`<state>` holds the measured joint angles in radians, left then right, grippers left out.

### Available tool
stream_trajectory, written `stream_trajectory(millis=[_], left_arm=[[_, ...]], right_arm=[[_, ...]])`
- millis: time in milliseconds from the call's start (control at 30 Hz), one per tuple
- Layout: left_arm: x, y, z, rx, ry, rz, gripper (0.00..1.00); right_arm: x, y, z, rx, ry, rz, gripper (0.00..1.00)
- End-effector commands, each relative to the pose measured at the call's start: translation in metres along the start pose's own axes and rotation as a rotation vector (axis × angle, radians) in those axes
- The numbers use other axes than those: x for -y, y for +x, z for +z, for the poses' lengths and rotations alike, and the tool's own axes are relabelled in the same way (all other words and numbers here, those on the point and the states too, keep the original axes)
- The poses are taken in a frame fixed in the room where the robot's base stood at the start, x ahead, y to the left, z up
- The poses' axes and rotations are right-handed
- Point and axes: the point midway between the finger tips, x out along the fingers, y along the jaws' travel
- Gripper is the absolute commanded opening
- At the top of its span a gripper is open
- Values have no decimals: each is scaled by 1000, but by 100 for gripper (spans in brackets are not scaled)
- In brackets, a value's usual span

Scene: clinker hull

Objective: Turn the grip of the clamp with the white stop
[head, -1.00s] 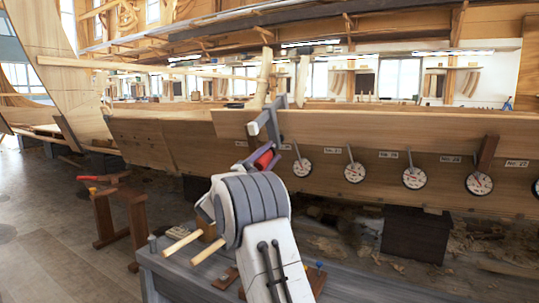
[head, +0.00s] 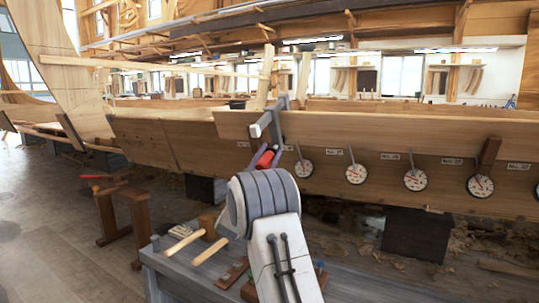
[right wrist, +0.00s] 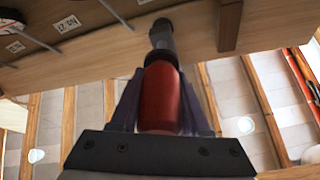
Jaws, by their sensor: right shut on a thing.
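A grey metal clamp (head: 268,120) sits over the upper edge of the hull's plank. Its red grip (head: 264,160) hangs below, just above my right wrist, and fills the middle of the right wrist view (right wrist: 160,98). My right gripper (head: 271,157) is shut on the red grip, with one dark finger on each side of it. In the right wrist view a grey shaft (right wrist: 161,35) runs from the grip towards the planking. My left gripper is not in view.
Several round dials (head: 356,174) with number labels line the plank to the right. A grey bench (head: 180,262) with wooden-handled tools (head: 184,243) stands below my arm. A wooden trestle (head: 138,215) stands at the left; open floor lies beyond it.

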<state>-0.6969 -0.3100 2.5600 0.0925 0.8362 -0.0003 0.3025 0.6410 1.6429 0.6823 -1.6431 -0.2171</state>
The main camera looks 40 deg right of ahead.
Motion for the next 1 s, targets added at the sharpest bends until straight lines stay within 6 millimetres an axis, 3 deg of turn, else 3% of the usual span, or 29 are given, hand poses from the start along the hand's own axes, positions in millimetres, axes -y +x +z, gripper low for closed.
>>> stream_trajectory(millis=[700, 733, 800, 1000], left_arm=[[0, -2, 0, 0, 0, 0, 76], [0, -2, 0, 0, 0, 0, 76], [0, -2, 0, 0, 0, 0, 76], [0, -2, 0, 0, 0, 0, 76]], right_arm=[[0, 1, 1, 4, -72, -25, 0], [0, 1, 1, 4, -72, -25, 54], [0, 1, 1, 3, -72, -25, 76], [1, 0, 0, 2, -71, -26, 76]])
